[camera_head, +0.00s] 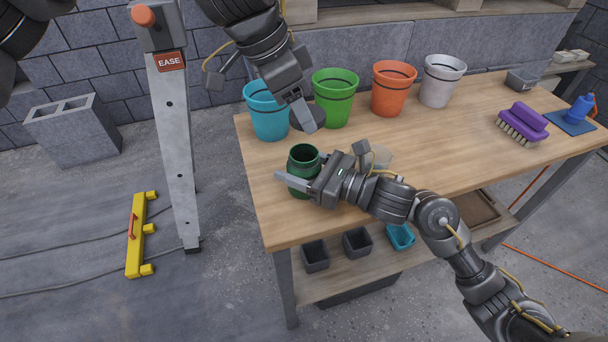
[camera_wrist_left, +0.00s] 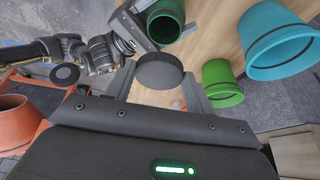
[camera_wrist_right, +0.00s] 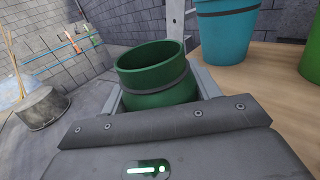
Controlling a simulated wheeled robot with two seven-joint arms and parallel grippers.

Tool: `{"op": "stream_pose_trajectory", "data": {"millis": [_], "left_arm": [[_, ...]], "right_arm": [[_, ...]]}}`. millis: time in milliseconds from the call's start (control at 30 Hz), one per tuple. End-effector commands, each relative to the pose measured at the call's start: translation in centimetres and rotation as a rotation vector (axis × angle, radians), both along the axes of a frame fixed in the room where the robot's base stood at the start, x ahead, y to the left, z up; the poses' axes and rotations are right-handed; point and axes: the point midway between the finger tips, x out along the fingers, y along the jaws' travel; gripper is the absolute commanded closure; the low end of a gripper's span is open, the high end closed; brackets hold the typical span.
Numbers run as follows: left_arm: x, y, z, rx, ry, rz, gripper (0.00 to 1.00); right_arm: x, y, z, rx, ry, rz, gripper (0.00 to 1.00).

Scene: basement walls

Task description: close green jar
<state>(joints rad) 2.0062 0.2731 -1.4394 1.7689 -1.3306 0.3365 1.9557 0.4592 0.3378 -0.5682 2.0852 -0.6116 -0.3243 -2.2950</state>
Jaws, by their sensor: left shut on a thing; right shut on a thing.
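The dark green jar (camera_head: 302,160) stands open and upright at the table's near left edge. My right gripper (camera_head: 297,184) is shut on the jar's sides; the jar also shows between its fingers in the right wrist view (camera_wrist_right: 153,75). My left gripper (camera_head: 304,118) is above and behind the jar, shut on a dark round lid (camera_head: 316,114). The lid shows as a flat disc between the fingers in the left wrist view (camera_wrist_left: 159,71). The lid is apart from the jar, and the jar (camera_wrist_left: 165,22) shows beyond it there.
Cyan (camera_head: 268,112), bright green (camera_head: 335,98), orange (camera_head: 393,88) and white (camera_head: 441,80) buckets stand along the back of the wooden table (camera_head: 460,135). A purple brush (camera_head: 523,122) lies at the right.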

Motion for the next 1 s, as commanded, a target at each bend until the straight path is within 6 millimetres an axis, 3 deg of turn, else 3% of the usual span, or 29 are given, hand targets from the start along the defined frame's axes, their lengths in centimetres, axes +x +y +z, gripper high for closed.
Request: {"op": "stream_pose_trajectory", "data": {"millis": [33,167,267,600,1000], "left_arm": [[0.0,0.0,0.0,0.0,0.0,0.0,0.67],[0.0,0.0,0.0,0.0,0.0,0.0,0.67],[0.0,0.0,-0.4,0.0,0.002,-0.001,0.67],[-0.2,0.5,-4.7,0.007,0.009,0.0,0.67],[-0.2,0.6,-5.1,0.007,0.007,0.0,0.67]], "right_arm": [[0.0,0.0,0.0,0.0,0.0,0.0,0.63],[0.0,0.0,0.0,0.0,0.0,0.0,0.8],[0.0,0.0,0.0,0.0,0.0,0.0,0.8],[0.0,0.0,0.0,0.0,0.0,0.0,0.8],[0.0,0.0,0.0,0.0,0.001,0.0,0.8]]}}
